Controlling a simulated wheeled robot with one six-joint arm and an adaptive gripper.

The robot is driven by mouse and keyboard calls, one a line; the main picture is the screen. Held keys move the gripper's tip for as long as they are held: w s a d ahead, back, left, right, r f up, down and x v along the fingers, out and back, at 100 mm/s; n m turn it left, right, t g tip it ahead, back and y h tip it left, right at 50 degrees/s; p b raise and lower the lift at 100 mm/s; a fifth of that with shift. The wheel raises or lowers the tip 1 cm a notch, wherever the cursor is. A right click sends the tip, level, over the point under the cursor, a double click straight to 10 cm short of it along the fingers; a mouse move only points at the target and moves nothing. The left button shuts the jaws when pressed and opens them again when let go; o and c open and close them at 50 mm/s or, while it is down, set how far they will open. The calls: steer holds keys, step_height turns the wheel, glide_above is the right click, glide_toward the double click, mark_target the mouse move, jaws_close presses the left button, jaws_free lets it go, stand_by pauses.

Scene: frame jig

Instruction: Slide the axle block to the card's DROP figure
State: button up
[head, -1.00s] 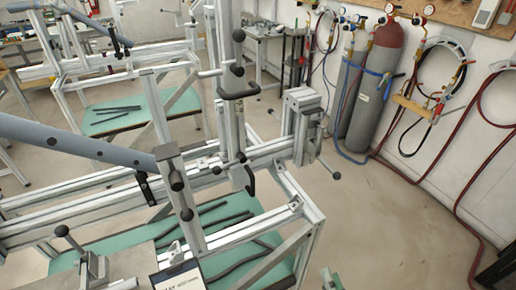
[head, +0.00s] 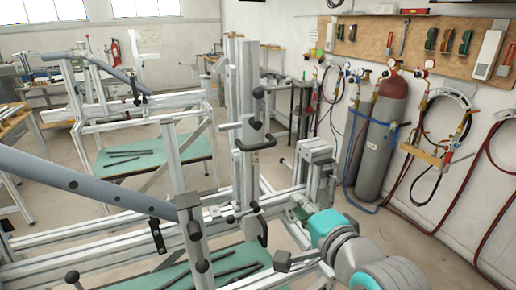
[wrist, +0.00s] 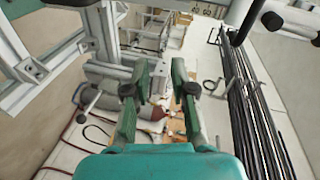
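The aluminium block that looks like the axle block (head: 317,158) stands at the right end of the jig's long rail, with a lever at its left side. An aluminium block with a lever, possibly the same one, shows left of my fingers in the wrist view (wrist: 112,75). My gripper (wrist: 160,90) has two green fingers standing apart, with nothing clearly held between them. In the head view my teal gripper and arm are at the lower right, just below the block. I cannot tell whether a finger touches it. The card and its DROP figure are not in view.
An upright post (head: 248,125) with black handles rises left of the block. A blue-grey tube (head: 85,185) crosses the jig at left. Gas cylinders (head: 382,140) and hoses stand by the right wall. Dark rods (wrist: 255,110) stand right of my fingers.

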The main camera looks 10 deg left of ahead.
steer(key=y, duration=0.1)
glide_toward(262, 147)
steer(key=shift+m+g, duration=0.3)
steer(key=shift+m, duration=0.1)
steer(key=x, duration=1)
steer(key=shift+w+a+r, duration=0.15)
steer(key=shift+w, duration=0.2)
jaws_close()
